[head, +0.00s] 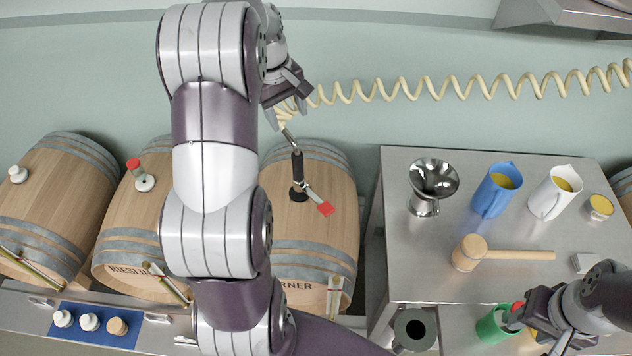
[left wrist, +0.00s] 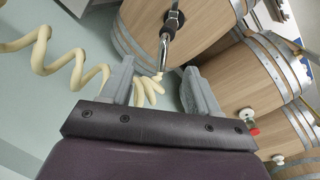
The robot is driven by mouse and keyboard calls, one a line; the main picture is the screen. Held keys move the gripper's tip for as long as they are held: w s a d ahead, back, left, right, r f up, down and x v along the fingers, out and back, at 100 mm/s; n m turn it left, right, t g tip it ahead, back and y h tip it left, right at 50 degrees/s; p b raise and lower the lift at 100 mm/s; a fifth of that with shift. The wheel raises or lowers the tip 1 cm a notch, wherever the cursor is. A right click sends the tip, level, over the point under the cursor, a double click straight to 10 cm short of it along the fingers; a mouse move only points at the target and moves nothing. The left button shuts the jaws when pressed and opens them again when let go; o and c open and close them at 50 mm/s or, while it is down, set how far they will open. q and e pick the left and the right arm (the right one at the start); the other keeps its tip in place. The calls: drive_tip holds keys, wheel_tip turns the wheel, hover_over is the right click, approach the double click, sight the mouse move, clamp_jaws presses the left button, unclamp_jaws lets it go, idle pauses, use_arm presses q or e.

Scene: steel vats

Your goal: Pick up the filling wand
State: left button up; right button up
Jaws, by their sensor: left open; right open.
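The filling wand (head: 297,168) stands upright in the top of the middle-right barrel (head: 330,228). It has a dark grip, a bent metal upper end and a red-tipped lever. A coiled cream hose (head: 400,93) joins its upper end. My left gripper (head: 287,108) is open just above the wand's upper end. In the left wrist view the open fingers (left wrist: 160,92) stand on both sides of the hose coils, and the wand's metal tube (left wrist: 166,48) lies just beyond them. My right gripper (head: 532,322) is open at the lower right, beside the green jug (head: 492,325).
A steel table (head: 430,275) on the right holds a steel funnel (head: 432,185), a blue jug (head: 495,190), a white jug (head: 553,192) and a mallet (head: 470,252). More barrels (head: 55,195) stand at left. Bungs (head: 90,322) lie on a blue mat in front.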

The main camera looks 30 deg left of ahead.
sight(292, 142)
use_arm(q)
drive_tip(key=f+p, duration=0.2)
drive_tip(key=f, duration=0.1)
drive_tip(key=f+p, duration=0.1)
drive_tip(key=f, duration=0.2)
drive_tip(key=f+p, duration=0.2)
drive_tip(key=f, duration=0.2)
drive_tip(key=shift+w+d+p, duration=0.1)
drive_tip(key=shift+w+p, duration=0.2)
drive_tip(key=shift+w, duration=0.1)
drive_tip(key=shift+s+f, duration=0.1)
drive_tip(key=shift+f, duration=0.25)
clamp_jaws()
use_arm(e)
wheel_tip(292, 142, up, 4)
drive_tip(key=shift+a+f, duration=0.1)
use_arm(q)
drive_tip(key=shift+w+r, duration=0.1)
drive_tip(key=shift+w, duration=0.1)
